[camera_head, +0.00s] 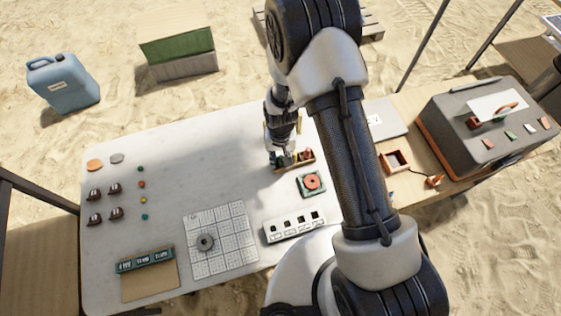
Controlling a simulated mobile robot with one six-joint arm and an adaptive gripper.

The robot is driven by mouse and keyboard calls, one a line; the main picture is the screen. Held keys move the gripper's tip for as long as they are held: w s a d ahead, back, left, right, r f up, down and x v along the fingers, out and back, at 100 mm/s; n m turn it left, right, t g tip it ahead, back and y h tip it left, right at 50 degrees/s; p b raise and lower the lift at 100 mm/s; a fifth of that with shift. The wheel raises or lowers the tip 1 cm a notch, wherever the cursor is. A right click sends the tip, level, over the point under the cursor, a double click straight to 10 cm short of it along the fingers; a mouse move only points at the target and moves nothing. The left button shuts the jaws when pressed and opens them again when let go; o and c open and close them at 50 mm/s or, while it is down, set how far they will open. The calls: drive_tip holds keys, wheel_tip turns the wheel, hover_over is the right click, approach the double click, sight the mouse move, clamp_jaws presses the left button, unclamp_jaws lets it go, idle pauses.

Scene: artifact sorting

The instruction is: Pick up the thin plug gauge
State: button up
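My gripper (283,160) points down at a small wooden rack (296,166) near the middle of the white table. Its fingertips are at the rack's left part, close to or among small coloured pieces (307,154) standing there. The fingers are too small and dark to tell whether they are open, shut or holding a piece. I cannot make out which piece is the thin plug gauge; my gripper and arm hide part of the rack.
A grid plate (222,222) bears a grey ring (205,242). Several small brown-and-white items stand at the left.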

drive_tip(key=shift+c, duration=0.5)
clamp_jaws()
drive_tip(key=shift+r, duration=0.1)
